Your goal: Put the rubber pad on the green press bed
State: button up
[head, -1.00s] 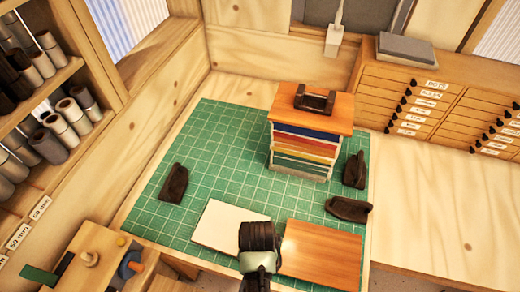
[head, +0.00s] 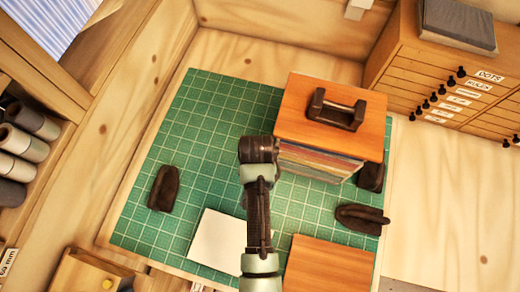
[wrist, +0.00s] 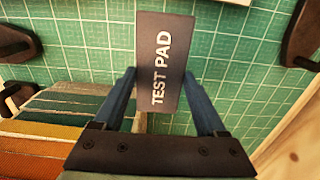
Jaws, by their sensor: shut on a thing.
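The rubber pad (wrist: 160,90) is a dark grey slab marked TEST PAD. It shows in the wrist view between the two blue fingers of my gripper (wrist: 160,76), which is shut on it by its long sides. In the head view my gripper (head: 258,150) is over the green gridded mat, just left of the stack with a wooden top. The pad is hidden there under my wrist. The green gridded mat (head: 205,130) is the only large green surface in view; I cannot tell whether it is the press bed.
The stack with coloured layers and a handled wooden top (head: 292,100) stands close to my gripper. Dark blocks (head: 163,188) lie around the mat. A white board (head: 218,245) and a brown board (head: 330,265) lie in front. The back left of the mat is clear.

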notch_tip(320, 180, down, 6)
jog(key=b, duration=0.4)
jog(key=shift+s+r+b, duration=0.15)
jog(key=shift+r+b, duration=0.1)
jog(key=shift+b, duration=0.15)
notch_tip(320, 180, down, 4)
jog(key=b, duration=0.4)
jog(key=shift+f, duration=0.1)
jog(key=o, duration=1.4)
